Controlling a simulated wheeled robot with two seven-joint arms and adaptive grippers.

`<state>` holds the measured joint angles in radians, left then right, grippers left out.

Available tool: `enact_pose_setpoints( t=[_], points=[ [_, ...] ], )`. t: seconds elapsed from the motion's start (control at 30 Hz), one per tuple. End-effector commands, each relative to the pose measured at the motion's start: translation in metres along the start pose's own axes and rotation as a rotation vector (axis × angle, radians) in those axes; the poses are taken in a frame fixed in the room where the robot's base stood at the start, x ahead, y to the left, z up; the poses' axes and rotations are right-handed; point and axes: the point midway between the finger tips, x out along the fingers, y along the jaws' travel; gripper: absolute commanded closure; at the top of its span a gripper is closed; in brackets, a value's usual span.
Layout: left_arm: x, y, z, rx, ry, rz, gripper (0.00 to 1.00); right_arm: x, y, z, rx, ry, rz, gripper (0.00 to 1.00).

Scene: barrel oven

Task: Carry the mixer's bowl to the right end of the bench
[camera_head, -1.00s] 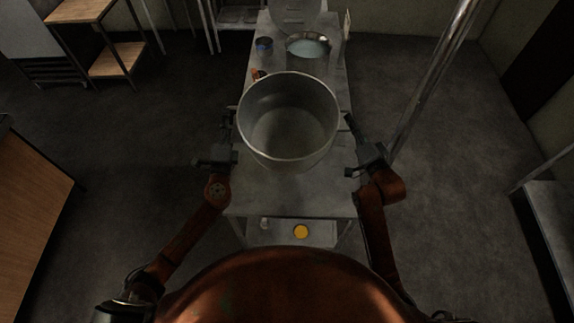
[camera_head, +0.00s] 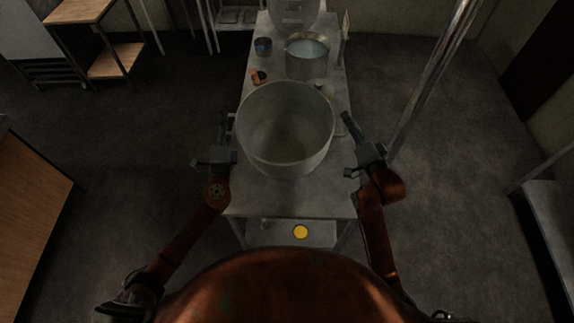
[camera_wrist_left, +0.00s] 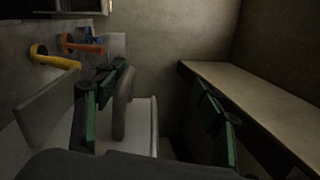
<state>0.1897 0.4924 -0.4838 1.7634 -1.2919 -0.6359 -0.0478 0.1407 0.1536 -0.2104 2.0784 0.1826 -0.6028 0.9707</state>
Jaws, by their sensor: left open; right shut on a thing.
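The mixer's bowl (camera_head: 285,140), a large grey metal bowl, is upright over the near part of the bench (camera_head: 290,203), between my two grippers. It appears to rest on the bench top. My right gripper (camera_head: 347,120) is shut on the bowl's right-hand handle (camera_head: 341,131), mostly covered by the fingers. My left gripper (camera_head: 223,117) is open at the bowl's left side. In the left wrist view its green-padded fingers (camera_wrist_left: 158,95) are spread, with the bowl's curved handle (camera_wrist_left: 123,105) between them, nearer the left finger.
A yellow round thing (camera_head: 300,232) is on the lower shelf. A metal post (camera_head: 425,85) rises right of the bench.

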Motion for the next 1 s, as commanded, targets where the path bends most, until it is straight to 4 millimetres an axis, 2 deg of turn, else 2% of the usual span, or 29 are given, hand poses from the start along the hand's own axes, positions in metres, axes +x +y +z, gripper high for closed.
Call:
enact_pose_setpoints(
  t=[0.03, 0.13, 0.87, 1.0],
  points=[
    [0.002, -0.009, -0.001, -0.001, 0.001, -0.015, 0.42, 0.000, -0.010, -0.005, -0.002, 0.010, -0.019, 0.74],
    [0.002, -0.009, -0.001, -0.001, 0.001, -0.015, 0.35, 0.000, -0.010, -0.005, -0.002, 0.009, -0.019, 0.74],
    [-0.001, -0.003, -0.002, -0.002, 0.004, -0.004, 0.35, 0.000, -0.003, -0.001, 0.000, 0.003, -0.005, 0.74],
    [-0.011, -0.001, -0.002, -0.003, 0.005, -0.002, 0.35, 0.000, -0.002, -0.001, 0.000, 0.003, -0.005, 0.74]
  ],
)
